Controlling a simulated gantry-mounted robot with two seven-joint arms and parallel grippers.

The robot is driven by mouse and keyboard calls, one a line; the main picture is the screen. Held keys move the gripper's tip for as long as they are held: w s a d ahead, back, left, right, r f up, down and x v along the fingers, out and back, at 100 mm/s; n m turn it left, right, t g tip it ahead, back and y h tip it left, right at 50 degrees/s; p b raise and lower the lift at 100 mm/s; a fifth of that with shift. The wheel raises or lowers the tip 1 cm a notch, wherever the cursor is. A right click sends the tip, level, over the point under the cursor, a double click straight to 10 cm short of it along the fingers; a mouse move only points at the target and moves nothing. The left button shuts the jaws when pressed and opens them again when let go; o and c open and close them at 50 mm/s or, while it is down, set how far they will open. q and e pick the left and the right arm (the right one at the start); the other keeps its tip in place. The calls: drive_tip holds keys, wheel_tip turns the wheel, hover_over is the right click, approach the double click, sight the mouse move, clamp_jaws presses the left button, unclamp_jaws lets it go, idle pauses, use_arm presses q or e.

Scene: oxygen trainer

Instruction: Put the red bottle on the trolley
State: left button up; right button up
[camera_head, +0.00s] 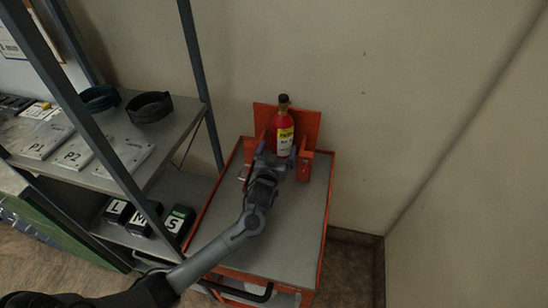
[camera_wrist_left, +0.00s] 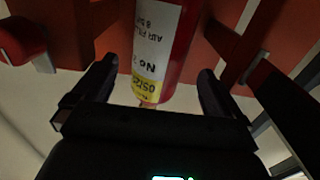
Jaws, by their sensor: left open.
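The red bottle (camera_head: 284,126) has a dark cap and a yellow and white label. It stands upright at the far end of the trolley (camera_head: 297,222), within an orange-red holder (camera_head: 307,124). My left gripper (camera_head: 275,155) is at the bottle's near side with its jaws open. In the left wrist view the bottle (camera_wrist_left: 167,45) shows between and beyond the two dark fingers (camera_wrist_left: 152,88), with a gap on both sides. The bottle's base is hidden behind the gripper in the head view. My right gripper is not in view.
A grey shelf rack (camera_head: 185,110) stands left of the trolley, with white plates, dark rings and black boxes marked L, M and S (camera_head: 176,222). Its post rises close to the trolley. Walls lie behind and right. The trolley's near top is clear apart from my arm.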

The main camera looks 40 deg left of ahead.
use_arm(q)
drive_tip(key=shift+p+v, duration=0.3)
drive_tip(key=shift+v, duration=2.15)
